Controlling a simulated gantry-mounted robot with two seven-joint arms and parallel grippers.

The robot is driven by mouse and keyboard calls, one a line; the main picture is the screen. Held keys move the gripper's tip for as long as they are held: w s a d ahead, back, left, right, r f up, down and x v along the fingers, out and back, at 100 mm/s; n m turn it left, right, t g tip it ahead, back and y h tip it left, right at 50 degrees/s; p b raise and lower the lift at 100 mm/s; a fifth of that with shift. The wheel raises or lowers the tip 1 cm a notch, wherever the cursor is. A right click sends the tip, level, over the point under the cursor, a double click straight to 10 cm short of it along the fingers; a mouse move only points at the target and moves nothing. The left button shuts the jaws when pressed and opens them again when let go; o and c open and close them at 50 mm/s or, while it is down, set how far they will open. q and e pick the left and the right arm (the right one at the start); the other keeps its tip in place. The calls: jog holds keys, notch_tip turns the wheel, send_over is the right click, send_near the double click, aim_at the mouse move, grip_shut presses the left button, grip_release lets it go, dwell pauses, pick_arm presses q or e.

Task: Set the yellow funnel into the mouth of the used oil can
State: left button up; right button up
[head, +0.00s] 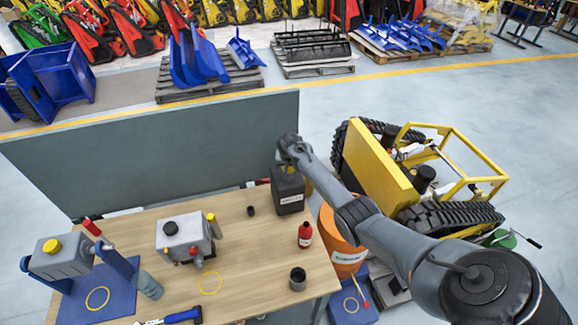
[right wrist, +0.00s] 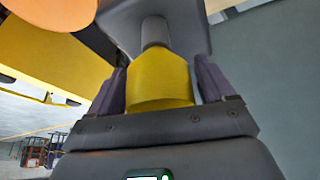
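The used oil can (head: 288,192) is a dark box-shaped can with a white label, upright near the table's back right corner. It appears as a dark grey body at the top of the right wrist view (right wrist: 190,25). The yellow funnel (right wrist: 160,80) is between the two fingers of my right gripper (right wrist: 162,85), which is shut on it. A grey cylinder extends from the yellow part toward the can; I cannot tell whether it is seated in the mouth. My left gripper is not in view.
An orange container (head: 340,240) stands close right of the can. A red bottle (head: 305,235), a dark cup (head: 297,279) and a grey canister (head: 185,238) are on the table. A grey panel (head: 170,150) rises behind. A yellow tracked carrier (head: 380,165) stands to the right.

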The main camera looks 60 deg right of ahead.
jog(key=shift+o, duration=0.9)
jog(key=shift+a+r, duration=0.15)
jog(key=shift+r, duration=0.4)
jog(key=v, duration=0.9)
jog(key=shift+s+a+r, duration=0.15)
jog(key=shift+s+r, duration=0.1)
